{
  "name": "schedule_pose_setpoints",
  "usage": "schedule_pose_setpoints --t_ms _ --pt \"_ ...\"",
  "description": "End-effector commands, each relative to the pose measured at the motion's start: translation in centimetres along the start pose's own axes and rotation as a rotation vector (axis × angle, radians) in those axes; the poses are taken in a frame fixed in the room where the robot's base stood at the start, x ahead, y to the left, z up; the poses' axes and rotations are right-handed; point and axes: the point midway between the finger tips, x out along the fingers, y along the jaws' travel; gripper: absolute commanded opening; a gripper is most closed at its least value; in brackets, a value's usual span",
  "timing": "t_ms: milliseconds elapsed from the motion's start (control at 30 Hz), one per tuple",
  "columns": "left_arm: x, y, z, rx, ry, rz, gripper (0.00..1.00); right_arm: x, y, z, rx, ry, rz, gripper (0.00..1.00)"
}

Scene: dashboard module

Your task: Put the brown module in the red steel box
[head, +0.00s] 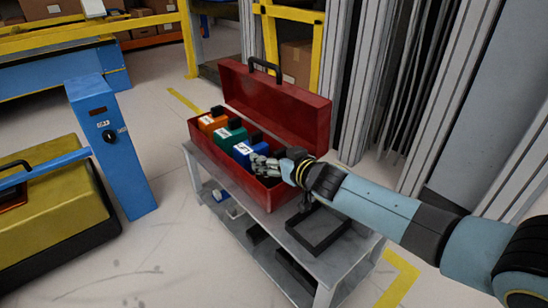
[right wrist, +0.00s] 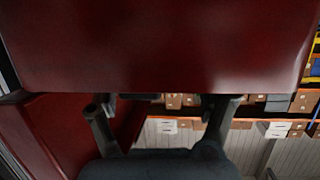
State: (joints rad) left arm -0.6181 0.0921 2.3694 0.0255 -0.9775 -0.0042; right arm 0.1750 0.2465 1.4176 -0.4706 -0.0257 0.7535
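The red steel box (head: 238,184) stands on a grey cart with its lid (head: 276,106) open. Inside, from left to right, are an orange module (head: 212,121), a teal module (head: 231,138) and a blue module (head: 246,151). My right gripper (head: 272,166) is over the right part of the box, beside the blue module. In the right wrist view its two fingers (right wrist: 163,103) are apart with nothing seen between them, and red box surface fills the top. I cannot make out a brown module; the box floor under my gripper is partly hidden. My left gripper is out of view.
A black open tray (head: 318,230) lies on the cart (head: 263,217) right of the box. A blue post (head: 110,150) and a yellow-and-black case (head: 50,205) stand left. Grey metal uprights stand close behind the cart at right.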

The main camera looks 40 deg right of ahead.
Motion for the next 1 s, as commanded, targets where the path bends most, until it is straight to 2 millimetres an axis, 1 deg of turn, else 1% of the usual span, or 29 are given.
schedule_pose_setpoints --t_ms 33,100,367,500,567,667,767,800,900,1000 --pt "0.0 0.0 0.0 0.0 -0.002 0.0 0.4 0.0 0.0 0.0 0.0 0.0 0.0 0.86" --pt "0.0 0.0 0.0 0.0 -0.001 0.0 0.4 0.0 0.0 0.0 0.0 0.0 0.0 0.92" --pt "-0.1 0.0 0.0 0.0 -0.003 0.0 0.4 0.0 0.0 -0.1 0.0 0.0 0.0 0.92" --pt "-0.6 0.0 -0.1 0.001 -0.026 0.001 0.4 -0.2 0.0 -0.3 0.0 0.001 0.0 0.92" --pt "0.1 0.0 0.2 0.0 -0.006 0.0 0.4 -1.2 0.1 0.1 -0.002 -0.003 0.0 0.92" --pt "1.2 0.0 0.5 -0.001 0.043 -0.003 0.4 -3.1 0.0 0.3 -0.003 -0.005 -0.001 0.92" --pt "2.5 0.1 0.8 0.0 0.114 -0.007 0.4 -5.2 0.0 0.4 -0.003 -0.006 -0.002 0.92" --pt "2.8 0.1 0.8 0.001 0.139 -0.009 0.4 -6.2 0.0 0.4 -0.004 -0.007 -0.002 0.92" --pt "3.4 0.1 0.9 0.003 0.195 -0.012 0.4 -8.4 0.0 0.3 -0.005 -0.006 -0.002 0.92" --pt "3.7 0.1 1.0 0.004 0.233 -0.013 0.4 -10.2 0.0 0.1 -0.003 -0.004 -0.002 0.92"
